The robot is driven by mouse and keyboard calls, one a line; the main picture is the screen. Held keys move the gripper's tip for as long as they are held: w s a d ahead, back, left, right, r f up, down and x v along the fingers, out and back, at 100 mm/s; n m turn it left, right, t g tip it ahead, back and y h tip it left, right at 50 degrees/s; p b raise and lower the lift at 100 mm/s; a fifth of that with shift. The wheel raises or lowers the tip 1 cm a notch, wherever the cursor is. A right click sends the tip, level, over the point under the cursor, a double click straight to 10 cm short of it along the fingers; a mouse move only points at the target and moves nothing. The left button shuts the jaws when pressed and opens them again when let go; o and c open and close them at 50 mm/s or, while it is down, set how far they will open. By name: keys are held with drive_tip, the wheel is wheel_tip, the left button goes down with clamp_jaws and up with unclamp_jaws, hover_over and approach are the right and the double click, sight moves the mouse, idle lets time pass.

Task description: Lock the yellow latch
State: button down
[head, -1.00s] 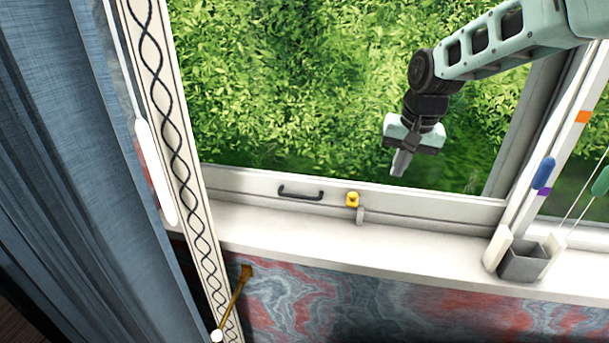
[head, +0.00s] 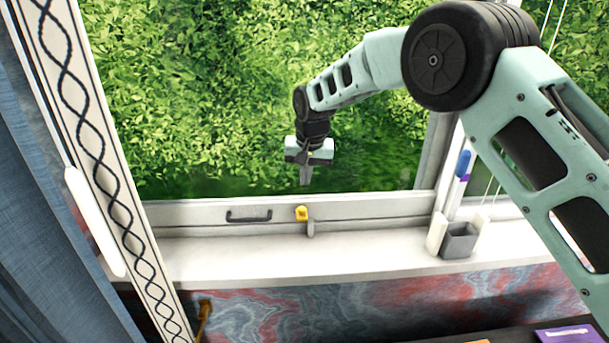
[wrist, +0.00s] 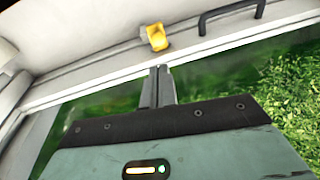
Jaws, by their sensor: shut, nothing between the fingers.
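The yellow latch (head: 301,213) sits on the white lower rail of the window, to the right of a dark handle (head: 249,215). A small grey-white tab (head: 310,229) hangs just below it. In the wrist view the latch (wrist: 157,37) is close beyond my fingertips, with the handle (wrist: 231,16) to its right. My gripper (head: 306,182) points down in front of the glass, above the latch in the head view. Its fingers (wrist: 161,70) are together and empty. I see a gap between the fingertips and the latch in both views.
The white sill (head: 250,262) below the window is mostly clear. A grey holder (head: 459,241) stands on it at the right, with a blue-and-purple marker (head: 463,163) above. A white frame strip with a dark braided pattern (head: 95,165) and a blue curtain (head: 35,220) are at the left.

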sight(302, 210)
drive_tip(key=p+x, duration=0.2)
drive_tip(key=x, duration=0.5)
drive_tip(key=shift+w+f+p, duration=0.15)
drive_tip(key=shift+f+p, duration=0.05)
drive_tip(key=shift+p, duration=0.15)
drive_tip(key=shift+f+b, duration=0.15)
drive_tip(key=shift+b, duration=0.25)
drive_tip(key=shift+t+b, duration=0.3)
drive_tip(key=shift+t, duration=0.1)
drive_tip(key=shift+s, duration=0.25)
drive_tip(key=shift+t+b, duration=0.3)
